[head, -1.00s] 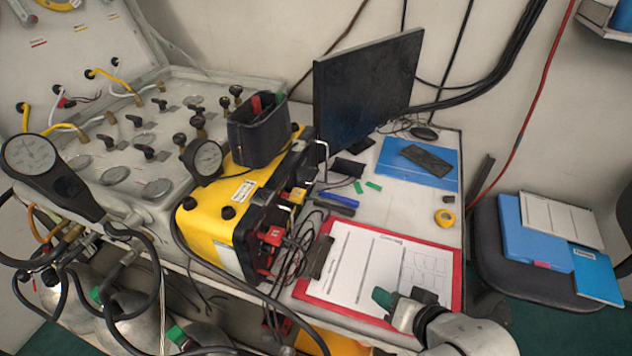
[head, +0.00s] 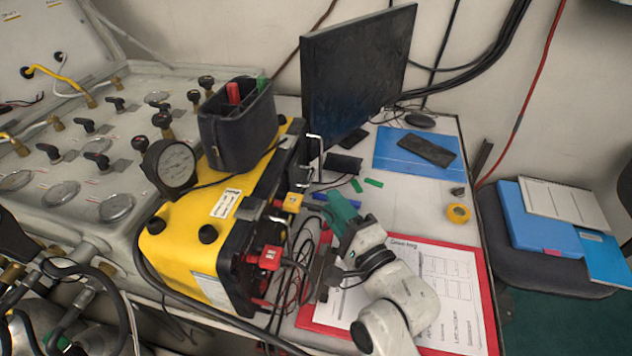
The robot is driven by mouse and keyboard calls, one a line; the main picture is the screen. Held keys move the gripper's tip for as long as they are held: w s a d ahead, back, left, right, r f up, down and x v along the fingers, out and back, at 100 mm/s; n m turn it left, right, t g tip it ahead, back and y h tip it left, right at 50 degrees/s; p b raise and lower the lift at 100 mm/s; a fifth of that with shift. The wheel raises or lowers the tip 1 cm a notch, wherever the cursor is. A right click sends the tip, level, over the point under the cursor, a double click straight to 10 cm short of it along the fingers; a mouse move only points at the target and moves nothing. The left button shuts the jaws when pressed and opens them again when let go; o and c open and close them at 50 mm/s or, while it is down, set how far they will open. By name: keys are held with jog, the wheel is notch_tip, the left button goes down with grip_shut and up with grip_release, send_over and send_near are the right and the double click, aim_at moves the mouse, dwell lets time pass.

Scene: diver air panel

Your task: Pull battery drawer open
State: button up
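A yellow and black unit (head: 180,240) stands on the table. Its black panel faces right and carries metal bracket handles (head: 315,158), red and yellow plugs and dark cables. I cannot tell for sure which part of this panel is the battery drawer, and no part of it visibly stands pulled out. My gripper (head: 341,212), with green fingertips, is just right of the panel, above the back left part of the clipboard. A gap shows between it and the nearest handle. Its fingers overlap in this view, so their opening is hidden. I see nothing held in it.
A red clipboard (head: 484,290) with papers lies under my arm. A black monitor (head: 357,85) stands behind the unit. A dark pouch (head: 237,130) and a gauge (head: 170,166) sit on or against the unit. Cables (head: 293,262) hang between panel and clipboard. Yellow tape (head: 458,213) lies at right.

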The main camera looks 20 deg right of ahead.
jog(key=w+a, duration=0.1)
jog(key=w, duration=0.5)
jog(key=shift+w+r+p, duration=0.3)
jog(key=shift+w+r, duration=0.1)
jog(key=shift+c, duration=0.2)
grip_shut()
dwell(0.9)
